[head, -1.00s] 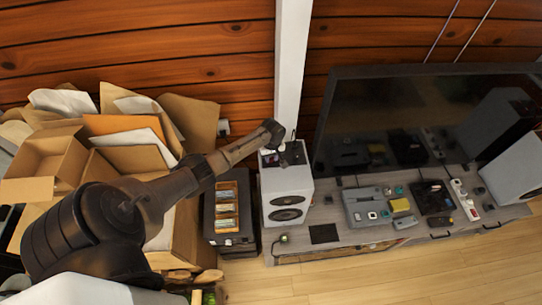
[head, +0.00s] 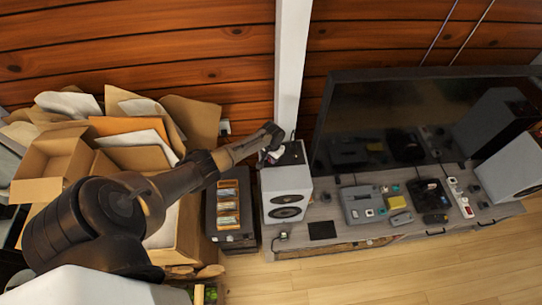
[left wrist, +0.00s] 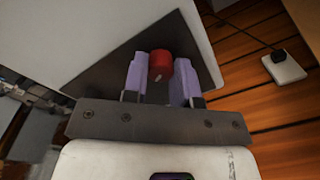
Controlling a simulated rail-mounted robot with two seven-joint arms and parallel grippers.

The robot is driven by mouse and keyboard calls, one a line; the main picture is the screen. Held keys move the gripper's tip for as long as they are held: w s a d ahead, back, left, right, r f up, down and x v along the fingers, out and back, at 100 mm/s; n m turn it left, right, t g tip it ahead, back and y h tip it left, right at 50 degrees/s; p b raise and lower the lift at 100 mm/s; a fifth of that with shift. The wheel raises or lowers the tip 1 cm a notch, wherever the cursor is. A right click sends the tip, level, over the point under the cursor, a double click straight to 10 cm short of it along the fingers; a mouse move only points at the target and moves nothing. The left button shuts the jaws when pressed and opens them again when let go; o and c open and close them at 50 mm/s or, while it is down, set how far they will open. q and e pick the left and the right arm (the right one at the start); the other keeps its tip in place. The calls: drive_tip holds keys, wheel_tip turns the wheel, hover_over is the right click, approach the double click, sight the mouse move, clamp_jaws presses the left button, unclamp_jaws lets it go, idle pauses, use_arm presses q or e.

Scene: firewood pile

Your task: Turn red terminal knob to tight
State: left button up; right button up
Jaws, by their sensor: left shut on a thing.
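The red terminal knob (left wrist: 160,65) sits between the two pale purple fingertips of my left gripper (left wrist: 160,80) in the left wrist view. The gripper is shut on it. A pale mark shows on the knob's near face. The knob is on a dark panel (left wrist: 105,75) of a white speaker. In the head view my left gripper (head: 272,157) is at the top of the left white speaker (head: 287,187), beside the white post. The knob is too small or hidden there. My right gripper is not in view.
A low grey media bench (head: 350,232) carries a console (head: 362,203), a power strip and a large black television (head: 420,120). Open cardboard boxes (head: 60,165) are at the left. A dark case (head: 230,215) stands left of the speaker. A white wall socket (left wrist: 285,68) is on the wood wall.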

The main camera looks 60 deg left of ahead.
use_arm(q)
drive_tip(key=m, duration=0.3)
drive_tip(key=shift+m, duration=0.4)
drive_tip(key=m, duration=0.3)
drive_tip(key=shift+m, duration=0.3)
drive_tip(key=m, duration=0.3)
drive_tip(key=shift+f+m, duration=0.1)
drive_tip(key=shift+m, duration=0.2)
drive_tip(key=m+b, duration=0.1)
drive_tip(key=m, duration=0.1)
drive_tip(key=shift+m, duration=0.4)
drive_tip(key=m+b, duration=0.1)
drive_tip(key=m, duration=0.2)
drive_tip(key=shift+m+t, duration=0.3)
drive_tip(key=m+b, duration=0.2)
drive_tip(key=m, duration=0.1)
drive_tip(key=shift+f+m, duration=0.1)
drive_tip(key=shift+m, duration=0.2)
drive_tip(key=m+b, duration=0.2)
drive_tip(key=m, duration=0.3)
drive_tip(key=shift+h+b, duration=0.3)
drive_tip(key=shift+m+b, duration=0.55)
drive_tip(key=shift+m, duration=0.55)
